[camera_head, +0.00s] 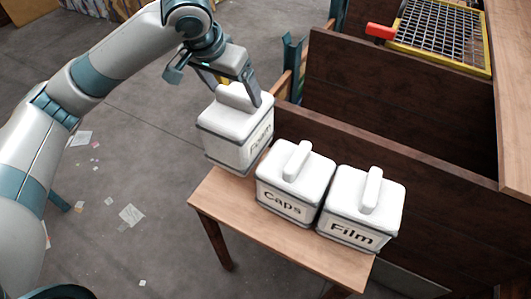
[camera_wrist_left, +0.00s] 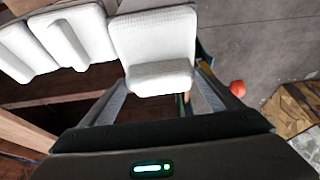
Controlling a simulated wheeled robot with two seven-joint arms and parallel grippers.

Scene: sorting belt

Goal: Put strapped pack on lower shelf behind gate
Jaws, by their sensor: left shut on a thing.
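Three white packs with dark bands and raised handles show in the head view. The pack marked Foam (camera_head: 232,138) is at the bench's far left end, slightly tilted; I cannot tell whether it touches the bench. My left gripper (camera_head: 240,95) is shut on its top handle, which also shows between the fingers in the left wrist view (camera_wrist_left: 160,78). The Caps pack (camera_head: 286,205) and Film pack (camera_head: 352,232) stand side by side on the bench. A yellow-framed mesh gate (camera_head: 441,37) with a red handle (camera_head: 380,31) lies over the dark wooden shelving at upper right. My right gripper is out of view.
The small wooden bench (camera_head: 225,200) stands against a dark wooden panel (camera_head: 310,150). Behind it is another dark panel (camera_head: 370,85), with a shadowed space between. The shelf interior under the gate is hidden. Grey floor (camera_head: 120,160) with paper scraps is open at left.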

